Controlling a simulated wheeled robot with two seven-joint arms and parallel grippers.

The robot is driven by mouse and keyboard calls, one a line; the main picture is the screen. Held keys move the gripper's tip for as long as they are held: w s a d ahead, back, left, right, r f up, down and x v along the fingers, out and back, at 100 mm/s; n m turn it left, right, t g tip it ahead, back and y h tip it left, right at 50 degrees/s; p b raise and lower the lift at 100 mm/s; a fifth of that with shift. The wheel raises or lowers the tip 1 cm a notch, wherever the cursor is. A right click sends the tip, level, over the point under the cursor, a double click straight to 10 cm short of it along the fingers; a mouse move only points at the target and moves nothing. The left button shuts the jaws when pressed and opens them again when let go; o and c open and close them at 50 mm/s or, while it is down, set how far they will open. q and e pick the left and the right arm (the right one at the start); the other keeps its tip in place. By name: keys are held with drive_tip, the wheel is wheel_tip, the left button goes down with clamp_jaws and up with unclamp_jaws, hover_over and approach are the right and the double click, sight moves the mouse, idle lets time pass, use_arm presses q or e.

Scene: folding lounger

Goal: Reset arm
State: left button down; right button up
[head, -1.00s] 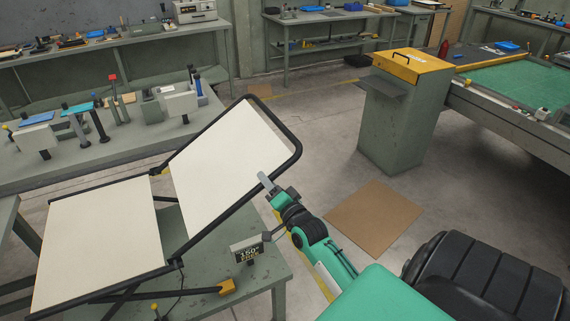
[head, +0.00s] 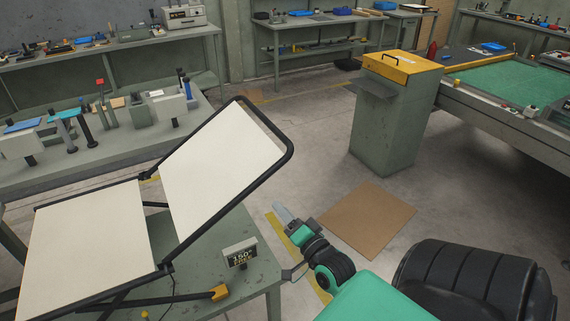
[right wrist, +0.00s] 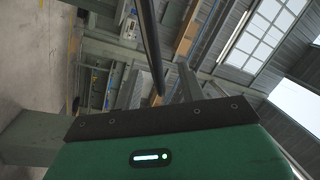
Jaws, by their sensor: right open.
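The folding lounger (head: 215,165) stands on a green-grey table in the head view, with a flat white seat panel at left and a white backrest tilted up at right in a black tube frame. My right gripper (head: 281,211) is to the right of the backrest, apart from it, and open with nothing in it. In the right wrist view the gripper's finger (right wrist: 188,82) and a dark bar (right wrist: 150,45) show against the roof and wall. My left gripper is not in view.
A small display reading 150° (head: 240,252) stands on the lounger's table (head: 205,262). A brown mat (head: 367,218) lies on the floor at right. A green cabinet with a yellow top (head: 388,120) stands behind it. A bench with several tools (head: 110,150) is at left.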

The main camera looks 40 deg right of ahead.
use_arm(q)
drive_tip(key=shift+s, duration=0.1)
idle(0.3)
